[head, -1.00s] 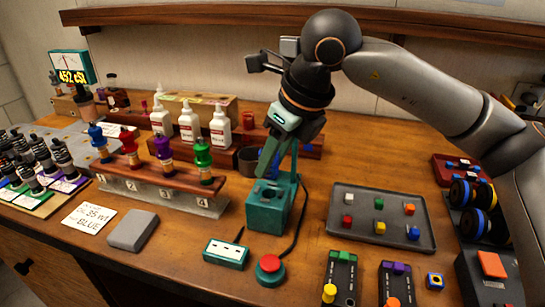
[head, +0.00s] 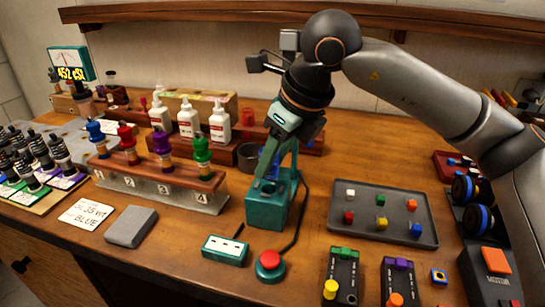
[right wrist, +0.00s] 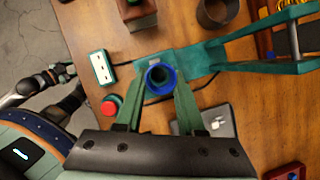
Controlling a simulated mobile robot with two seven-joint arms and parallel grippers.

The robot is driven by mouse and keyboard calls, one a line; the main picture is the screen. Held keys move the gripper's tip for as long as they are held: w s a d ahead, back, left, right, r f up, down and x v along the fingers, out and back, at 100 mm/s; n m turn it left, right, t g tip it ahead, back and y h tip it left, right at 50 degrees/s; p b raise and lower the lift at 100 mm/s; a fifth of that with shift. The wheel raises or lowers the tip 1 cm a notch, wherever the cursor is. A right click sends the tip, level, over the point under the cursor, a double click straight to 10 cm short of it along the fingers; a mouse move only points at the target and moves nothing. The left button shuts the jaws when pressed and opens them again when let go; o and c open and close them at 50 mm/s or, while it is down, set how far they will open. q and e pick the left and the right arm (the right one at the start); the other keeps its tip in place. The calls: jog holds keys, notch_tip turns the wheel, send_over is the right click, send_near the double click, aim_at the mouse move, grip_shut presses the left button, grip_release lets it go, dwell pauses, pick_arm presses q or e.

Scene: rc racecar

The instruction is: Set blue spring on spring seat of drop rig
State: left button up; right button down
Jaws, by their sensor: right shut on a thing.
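The blue spring shows in the right wrist view (right wrist: 160,78) as a blue ring around a dark centre, between the two green fingers of my right gripper (right wrist: 158,84), which is shut on it. In the head view, my right gripper (head: 268,178) reaches down to the top of the green drop rig (head: 266,212). The rig's base and upright also show in the right wrist view (right wrist: 205,55). The seat is hidden under the spring and fingers, so I cannot tell whether the spring touches it. My left gripper is not in the head view.
A red button (head: 269,265) and a green switch box (head: 225,250) stand in front of the rig. A dark tray of coloured cubes (head: 385,238) lies to the right. A rack of coloured-top dampers (head: 165,185) stands left, with white bottles (head: 189,120) behind.

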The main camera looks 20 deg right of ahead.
jog(key=shift+f+b, duration=1.15)
jog(key=shift+f, duration=0.3)
jog(key=shift+c, duration=2.2)
grip_release()
